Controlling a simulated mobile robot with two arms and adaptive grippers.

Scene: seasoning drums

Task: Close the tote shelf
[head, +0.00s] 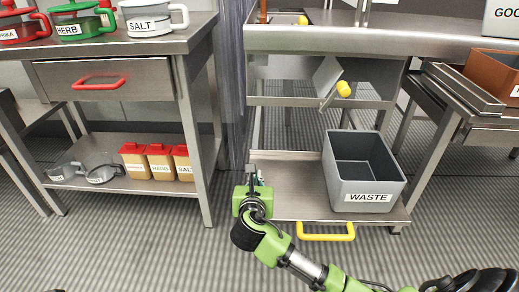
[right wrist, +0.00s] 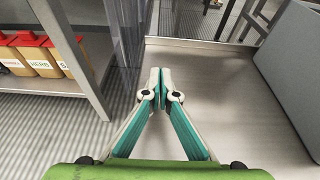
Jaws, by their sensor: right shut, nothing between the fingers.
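The tote shelf (head: 295,190) is a low steel pull-out shelf under the right-hand counter, with a yellow handle (head: 326,237) on its front edge. It sticks out in front of the counter. A grey tote (head: 367,196) labelled WASTE stands upright on its right part. The tote shows at the right edge there. My left gripper is not in view.
A steel table (head: 206,150) on the left carries labelled pots; its lower shelf holds boxes with red lids (head: 159,162). Above the tote shelf, a tilted steel panel has a yellow handle (head: 343,89). A side table (head: 460,100) stands right. Striped floor in front is open.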

